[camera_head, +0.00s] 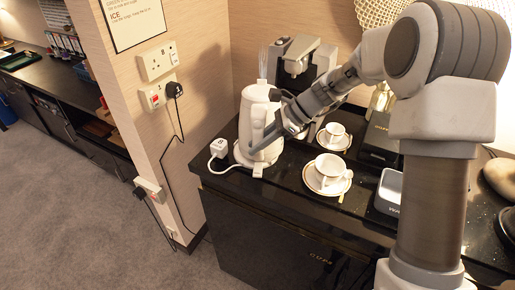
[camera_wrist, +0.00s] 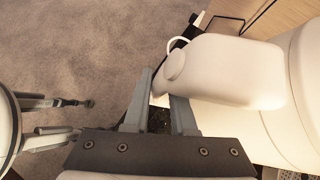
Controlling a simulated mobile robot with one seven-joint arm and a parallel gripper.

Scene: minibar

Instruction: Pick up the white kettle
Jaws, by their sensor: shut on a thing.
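The white kettle (camera_head: 258,112) stands upright at the left end of the black counter, on its base (camera_head: 257,158). My gripper (camera_head: 283,130) reaches in from the right and is at the kettle's handle side. In the wrist view, the white kettle (camera_wrist: 235,72) fills the right side. There my gripper (camera_wrist: 162,88) has its two fingers on either side of a narrow white part, which looks like the handle. The fingers are shut on the kettle. My arm hides part of the kettle's right side in the head view.
Two white cups on saucers, the near cup (camera_head: 330,166) and the far cup (camera_head: 334,131), stand right of the kettle. A coffee machine (camera_head: 298,62) is behind. A wall with sockets (camera_head: 158,62) is close on the left.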

